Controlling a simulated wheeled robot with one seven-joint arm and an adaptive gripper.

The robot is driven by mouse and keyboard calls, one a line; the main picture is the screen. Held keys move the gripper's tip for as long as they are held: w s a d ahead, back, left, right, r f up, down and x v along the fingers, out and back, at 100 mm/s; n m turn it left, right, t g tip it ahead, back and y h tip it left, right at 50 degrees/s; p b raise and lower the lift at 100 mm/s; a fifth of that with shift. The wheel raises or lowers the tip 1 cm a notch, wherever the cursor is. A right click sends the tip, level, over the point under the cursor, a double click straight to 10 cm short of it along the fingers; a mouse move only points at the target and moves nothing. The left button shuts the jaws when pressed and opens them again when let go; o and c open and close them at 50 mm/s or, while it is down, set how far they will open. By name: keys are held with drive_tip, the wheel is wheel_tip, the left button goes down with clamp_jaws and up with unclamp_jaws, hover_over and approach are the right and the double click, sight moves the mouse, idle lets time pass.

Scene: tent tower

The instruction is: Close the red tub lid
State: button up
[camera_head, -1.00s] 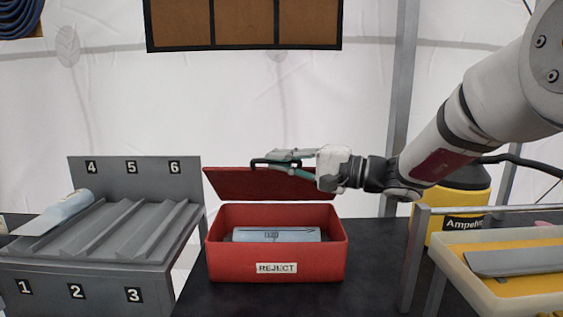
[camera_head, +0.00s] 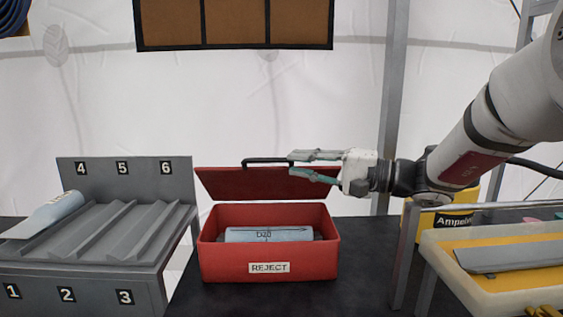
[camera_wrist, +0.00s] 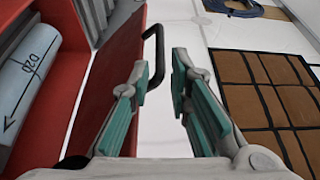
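The red tub (camera_head: 222,262), labelled REJECT, stands on the dark table with its red lid (camera_head: 225,183) raised and leaning back at the rear edge. A black bar handle (camera_head: 255,161) is on the lid's upper part; it also shows in the wrist view (camera_wrist: 159,45). A pale blue cylinder (camera_head: 268,235), marked with writing and an arrow, lies in the tub. My gripper (camera_head: 291,164) is at the lid's upper right, pointing left, its tips near the handle's right end.
A grey numbered rack (camera_head: 95,240) stands left of the tub, with a pale blue piece (camera_head: 50,214) on it. A yellow-lined tray (camera_head: 500,280) on a metal frame and a yellow container (camera_head: 425,222) stand at the right. Dark table (camera_head: 350,260) is clear between tub and frame.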

drive_tip(key=shift+v, duration=2.75)
